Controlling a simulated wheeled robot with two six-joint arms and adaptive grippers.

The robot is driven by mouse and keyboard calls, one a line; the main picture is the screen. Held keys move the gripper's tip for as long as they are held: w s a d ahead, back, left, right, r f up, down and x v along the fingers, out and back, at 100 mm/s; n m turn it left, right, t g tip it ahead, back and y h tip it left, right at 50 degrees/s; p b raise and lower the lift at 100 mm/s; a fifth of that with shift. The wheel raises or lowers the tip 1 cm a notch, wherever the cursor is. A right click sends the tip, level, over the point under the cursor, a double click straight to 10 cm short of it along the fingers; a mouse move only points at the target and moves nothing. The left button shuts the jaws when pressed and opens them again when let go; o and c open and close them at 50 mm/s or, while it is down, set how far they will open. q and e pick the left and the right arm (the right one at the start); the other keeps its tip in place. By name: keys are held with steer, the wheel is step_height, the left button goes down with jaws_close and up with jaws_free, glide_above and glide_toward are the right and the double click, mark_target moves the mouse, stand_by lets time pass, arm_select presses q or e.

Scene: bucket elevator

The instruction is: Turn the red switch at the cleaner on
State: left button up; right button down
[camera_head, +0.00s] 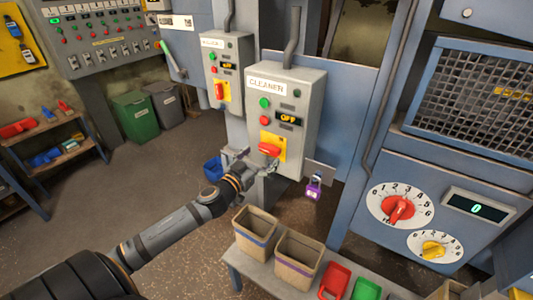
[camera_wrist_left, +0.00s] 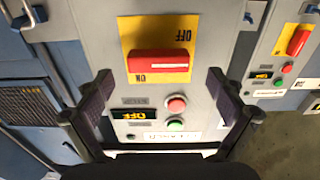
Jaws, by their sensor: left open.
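The cleaner box (camera_head: 293,92) is a grey cabinet labelled CLEANER, with a display reading OFF (camera_head: 288,118). Its red switch (camera_head: 269,150) sits on a yellow plate below the display, its handle lying roughly level. In the left wrist view the red switch (camera_wrist_left: 158,62) shows upside down, between ON and OFF marks on the yellow plate (camera_wrist_left: 160,25). My left gripper (camera_head: 248,162) is at the lower left of the switch. In the left wrist view its open fingers (camera_wrist_left: 160,85) stand either side of the switch, with nothing held. My right gripper is not in view.
A second grey box (camera_head: 226,75) with a red switch stands left of the cleaner box. A purple padlock (camera_head: 314,188) hangs below right. A dial panel (camera_head: 420,210) is at right.

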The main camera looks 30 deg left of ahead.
mark_target(268, 151)
arm_select(q)
steer(key=shift+w+d+p, duration=0.15)
steer(key=shift+w+p, duration=0.15)
steer(key=shift+w, duration=1.25)
steer(key=shift+c, duration=0.2)
steer(key=c, duration=1.1)
